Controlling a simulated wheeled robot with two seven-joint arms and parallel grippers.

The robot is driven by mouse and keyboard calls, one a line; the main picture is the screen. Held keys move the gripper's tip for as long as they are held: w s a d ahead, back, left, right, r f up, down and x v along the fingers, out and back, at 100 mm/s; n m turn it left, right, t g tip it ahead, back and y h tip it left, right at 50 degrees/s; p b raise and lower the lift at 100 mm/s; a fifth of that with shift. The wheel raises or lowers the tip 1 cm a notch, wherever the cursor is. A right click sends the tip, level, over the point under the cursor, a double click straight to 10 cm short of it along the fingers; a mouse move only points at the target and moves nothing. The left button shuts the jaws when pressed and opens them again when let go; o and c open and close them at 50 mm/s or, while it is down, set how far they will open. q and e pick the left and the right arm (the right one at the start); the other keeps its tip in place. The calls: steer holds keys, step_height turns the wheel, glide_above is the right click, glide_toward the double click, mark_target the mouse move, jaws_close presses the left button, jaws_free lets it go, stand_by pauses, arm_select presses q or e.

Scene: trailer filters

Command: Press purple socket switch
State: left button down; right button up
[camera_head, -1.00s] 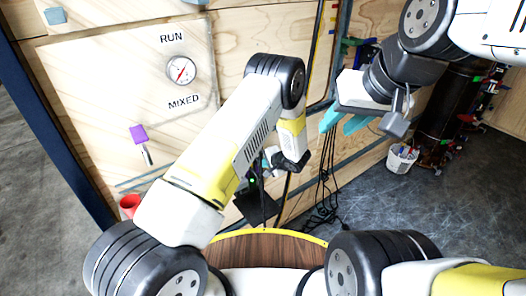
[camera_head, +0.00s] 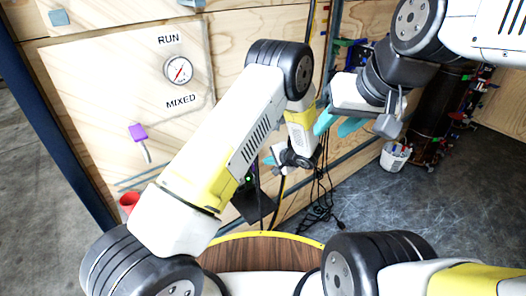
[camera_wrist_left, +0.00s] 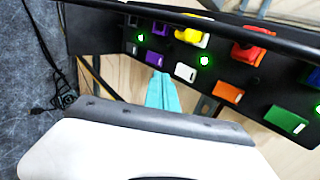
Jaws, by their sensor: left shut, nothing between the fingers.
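In the left wrist view, the purple switch (camera_wrist_left: 154,58) sits on a black socket strip (camera_wrist_left: 110,40), below a purple socket (camera_wrist_left: 160,28). My left gripper (camera_wrist_left: 162,78) is shut and empty. Its teal fingertips are just below the purple switch, close to the white switch (camera_wrist_left: 185,72); I cannot tell whether they touch the strip. In the head view, my left wrist is by the black strip (camera_head: 252,205), and its fingertips are hard to make out. My right gripper (camera_head: 337,123) is raised at the right, with its teal fingers apart and empty.
The strip also has an orange switch (camera_wrist_left: 228,92), a green switch (camera_wrist_left: 286,120) and several lit green lamps. Yellow (camera_wrist_left: 190,36) and red (camera_wrist_left: 250,45) plugs stick out. Cables (camera_head: 318,190) hang beside it.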

arm_select(q)
steer(key=r, duration=0.1)
steer(key=s+d+r, duration=0.1)
steer(key=s+r, duration=0.1)
steer(key=r, duration=0.1)
steer(key=shift+s+d, duration=0.2)
steer(key=shift+d, duration=0.2)
steer(key=shift+r, duration=0.1)
steer(key=s+a+r+n+g+h, duration=0.1)
steer(key=s+a+r+n+g, duration=0.15)
steer(key=s+a+r, duration=0.65)
steer(key=s+a+r+n+g+h, duration=0.15)
steer(key=a+r+n, duration=0.25)
steer(key=a+r, duration=0.65)
steer(key=s+r+n+t+h, duration=0.1)
steer(key=s+r+n+h, duration=0.1)
steer(key=s+r, duration=0.4)
steer(key=s+r+n+t+h, duration=0.1)
steer(key=s+r+h, duration=0.3)
steer(key=s, duration=1)
step_height(320, 180, up, 3)
steer(key=shift+s+r+n, duration=0.15)
steer(key=shift+s+n, duration=0.2)
steer(key=shift+s, duration=0.05)
